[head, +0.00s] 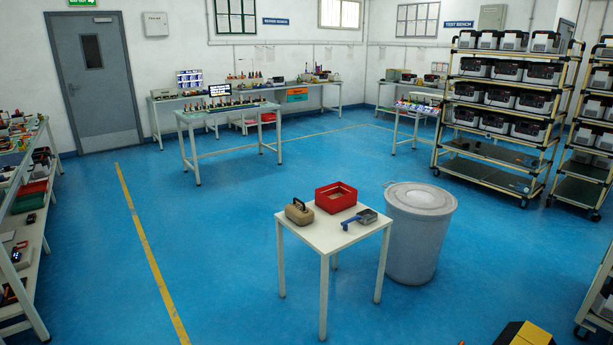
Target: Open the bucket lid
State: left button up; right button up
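A large light-grey bucket (415,245) stands on the blue floor right of centre, beside a small white table. Its round pale lid (420,197) lies on top and appears to cover the opening. A thin handle-like piece shows at the lid's left edge, too small to make out clearly. Neither of my grippers is in view.
The small white table (332,240) holds a tan device (299,212), a red bin (336,197) and a blue-handled scoop (360,219). Wheeled racks (500,110) stand behind at right. A yellow-and-black object (522,334) is at the bottom edge. Floor at left centre is clear.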

aim_at(419, 199)
jog(key=i+u, duration=0.25)
jog(key=i, duration=0.75)
jog(key=i+u, duration=0.25)
jog(key=i, duration=0.7)
jog(key=i+z, duration=0.4)
jog(key=i+j+z, duration=0.15)
jog(key=i+z, duration=0.2)
jog(key=i+j+z, duration=0.25)
jog(key=z, duration=0.15)
jog(key=i+j+z, duration=0.4)
jog(key=i+z, duration=0.15)
jog(key=j+u, duration=0.6)
jog(key=u, duration=0.2)
jog(key=j+u, duration=0.25)
jog(key=u, duration=0.15)
jog(key=i+j+u, duration=0.2)
jog(key=i+j, duration=0.2)
jog(key=i+j+u, duration=0.15)
jog(key=i+j, duration=0.2)
jog(key=i+j+u, duration=0.2)
jog(key=i, duration=0.35)
jog(key=i+l+z, duration=0.1)
jog(key=i+z, duration=0.5)
jog(key=z, duration=0.2)
jog(key=i+z, duration=0.4)
jog(key=i+j+z, duration=0.2)
jog(key=z, duration=0.15)
